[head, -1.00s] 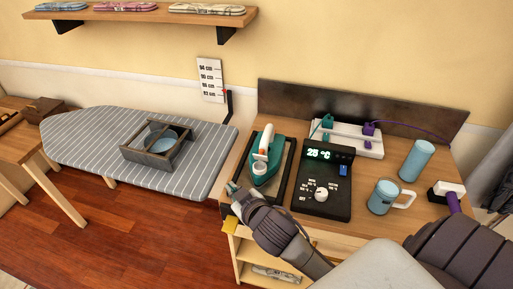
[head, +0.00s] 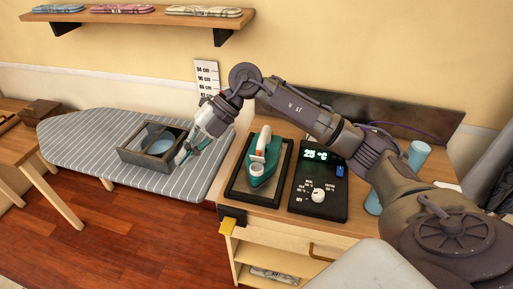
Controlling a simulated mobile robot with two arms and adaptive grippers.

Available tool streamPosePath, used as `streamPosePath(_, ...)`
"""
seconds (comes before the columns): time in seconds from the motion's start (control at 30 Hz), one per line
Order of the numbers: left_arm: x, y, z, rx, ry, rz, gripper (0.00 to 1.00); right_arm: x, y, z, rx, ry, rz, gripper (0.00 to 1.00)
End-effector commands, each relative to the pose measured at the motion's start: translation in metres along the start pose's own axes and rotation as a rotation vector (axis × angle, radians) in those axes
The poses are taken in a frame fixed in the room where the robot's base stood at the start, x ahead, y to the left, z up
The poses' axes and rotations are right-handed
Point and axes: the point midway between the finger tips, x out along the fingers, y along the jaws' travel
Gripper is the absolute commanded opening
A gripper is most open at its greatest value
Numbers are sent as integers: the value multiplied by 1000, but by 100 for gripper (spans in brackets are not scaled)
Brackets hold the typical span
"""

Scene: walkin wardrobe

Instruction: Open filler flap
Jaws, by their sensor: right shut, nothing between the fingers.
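A teal iron (head: 264,157) with a white handle rests on a dark-framed tray (head: 236,186) on the wooden counter. A small white round part, which looks like the filler flap, sits at its near end; I cannot tell whether it is open. My right gripper (head: 182,158) is shut and empty, pointing down over the striped ironing board, left of the iron and beside the right edge of a dark open frame (head: 143,158). I cannot tell whether it touches the frame. My left gripper is not in view.
A black control box (head: 318,205) reading 25 °C stands right of the iron. The ironing board (head: 85,140) has free room left of the frame. A shelf (head: 140,17) hangs above.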

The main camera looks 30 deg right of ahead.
Motion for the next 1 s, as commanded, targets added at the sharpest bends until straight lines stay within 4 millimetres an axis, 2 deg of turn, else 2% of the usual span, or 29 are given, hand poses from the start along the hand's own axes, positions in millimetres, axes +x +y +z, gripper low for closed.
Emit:
streamPosePath(0.03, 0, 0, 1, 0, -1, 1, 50, -28, -17, 13, 35, -58, -134, 0)
streamPosePath(0.1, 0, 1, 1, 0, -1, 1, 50, -64, -42, 25, 106, -125, -302, 0)
streamPosePath(0.2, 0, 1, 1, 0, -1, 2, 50, -113, -68, 33, 216, -213, -484, 0)
streamPosePath(0.3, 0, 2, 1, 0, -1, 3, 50, -149, -84, 33, 304, -273, -597, 0)
streamPosePath(0.4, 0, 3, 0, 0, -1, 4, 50, -166, -92, 32, 354, -302, -653, 0)
streamPosePath(0.57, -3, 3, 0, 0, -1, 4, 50, -163, -102, 32, 367, -306, -671, 0)
streamPosePath(1.0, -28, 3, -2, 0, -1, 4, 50, -96, -158, 45, 364, -301, -668, 0)
